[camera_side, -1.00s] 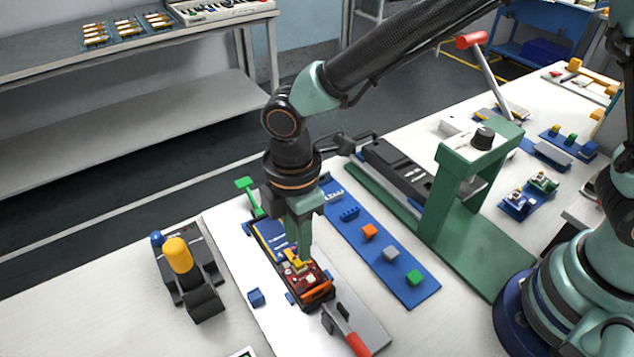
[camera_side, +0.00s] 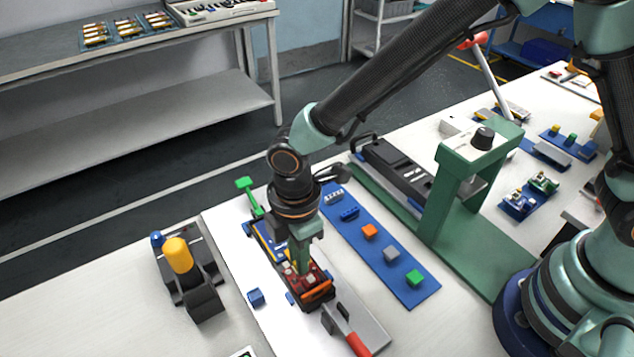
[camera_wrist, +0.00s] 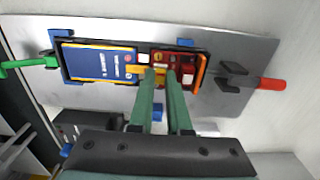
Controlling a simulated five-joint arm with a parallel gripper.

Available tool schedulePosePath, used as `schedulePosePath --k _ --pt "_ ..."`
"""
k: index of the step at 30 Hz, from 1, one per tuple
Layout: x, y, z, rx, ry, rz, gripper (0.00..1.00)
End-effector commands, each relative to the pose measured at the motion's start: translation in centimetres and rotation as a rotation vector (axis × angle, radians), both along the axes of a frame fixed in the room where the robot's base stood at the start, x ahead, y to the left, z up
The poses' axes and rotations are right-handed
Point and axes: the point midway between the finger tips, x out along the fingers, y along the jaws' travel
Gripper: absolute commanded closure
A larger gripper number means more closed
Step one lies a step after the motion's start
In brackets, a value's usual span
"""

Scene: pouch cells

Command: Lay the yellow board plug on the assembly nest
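The assembly nest (camera_side: 318,303) is a dark frame on a grey plate, holding a blue cell (camera_wrist: 98,64) and a red board (camera_wrist: 185,66). In the wrist view, the yellow board plug (camera_wrist: 134,69) lies where the blue cell meets the red board, partly hidden by a finger. My gripper (camera_wrist: 161,74) is over this joint, its two green fingers a small gap apart, with some yellow showing between the tips. In the side view my gripper (camera_side: 302,268) points down at the board and mostly hides the plug. I cannot tell whether the fingers touch the plug.
A red-handled clamp (camera_side: 346,330) is at the nest's near end and a green lever (camera_side: 249,196) at its far end. A blue strip (camera_side: 420,292) with several small blocks lies to the right. A green press frame (camera_side: 455,195) stands beyond. A yellow-knobbed device (camera_side: 180,256) stands left.

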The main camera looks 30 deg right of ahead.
Motion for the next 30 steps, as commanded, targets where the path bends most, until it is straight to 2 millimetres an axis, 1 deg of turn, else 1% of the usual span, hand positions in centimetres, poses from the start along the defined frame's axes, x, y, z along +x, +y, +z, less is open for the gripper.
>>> schedulePosePath --k 5,30 --pt "0.0 0.0 0.7 0.001 -0.001 0.0 1.0" --pt "0.0 0.0 5.2 0.001 -0.001 0.0 1.0"
